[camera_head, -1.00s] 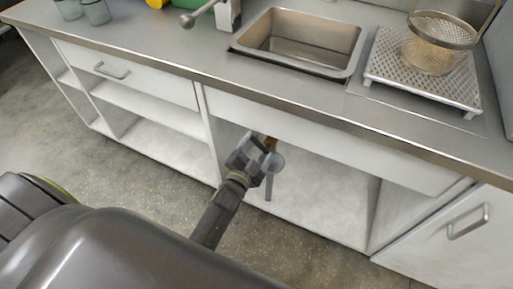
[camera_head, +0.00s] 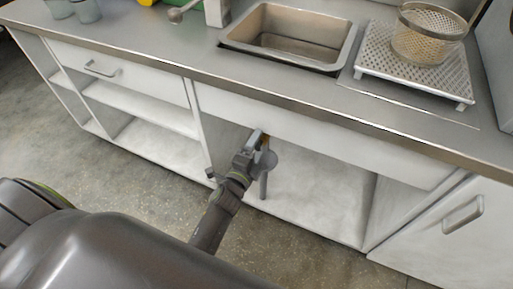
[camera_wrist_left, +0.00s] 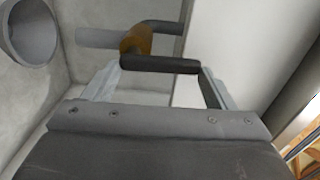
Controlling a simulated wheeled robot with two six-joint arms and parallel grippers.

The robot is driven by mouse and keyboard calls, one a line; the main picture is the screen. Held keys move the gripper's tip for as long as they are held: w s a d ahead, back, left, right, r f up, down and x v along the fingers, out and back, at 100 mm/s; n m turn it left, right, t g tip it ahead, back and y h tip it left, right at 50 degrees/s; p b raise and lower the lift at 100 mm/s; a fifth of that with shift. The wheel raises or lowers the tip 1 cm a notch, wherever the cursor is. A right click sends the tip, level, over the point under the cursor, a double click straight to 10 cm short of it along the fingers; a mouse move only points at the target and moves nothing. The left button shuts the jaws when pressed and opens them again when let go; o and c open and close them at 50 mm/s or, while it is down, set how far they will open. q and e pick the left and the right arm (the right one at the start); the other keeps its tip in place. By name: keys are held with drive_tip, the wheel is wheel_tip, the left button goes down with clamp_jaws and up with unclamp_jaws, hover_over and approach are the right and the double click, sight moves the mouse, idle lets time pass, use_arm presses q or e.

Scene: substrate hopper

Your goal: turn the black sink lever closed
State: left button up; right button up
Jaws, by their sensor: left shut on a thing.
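The black sink lever (camera_wrist_left: 160,64) sits on a brass valve (camera_wrist_left: 137,40) beneath the sink (camera_head: 290,38). In the left wrist view it lies crosswise between the fingertips of my left gripper (camera_wrist_left: 158,74), which is shut on it. In the head view my left gripper (camera_head: 257,143) reaches into the open bay under the counter. There it hides the lever, and only a bit of the brass valve (camera_head: 267,140) shows. My right gripper is not in view.
A grey drain pipe (camera_head: 264,187) hangs beside the gripper. The counter front (camera_head: 330,124) runs just above it. A drawer handle (camera_head: 100,69) is at left and a door handle (camera_head: 463,214) at right. The bay floor (camera_head: 320,205) is clear to the right.

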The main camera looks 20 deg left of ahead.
use_arm(q)
drive_tip(key=shift+f+m, duration=0.1)
drive_tip(key=shift+m, duration=0.2)
drive_tip(key=o, duration=1.4)
drive_tip(key=shift+c, duration=0.2)
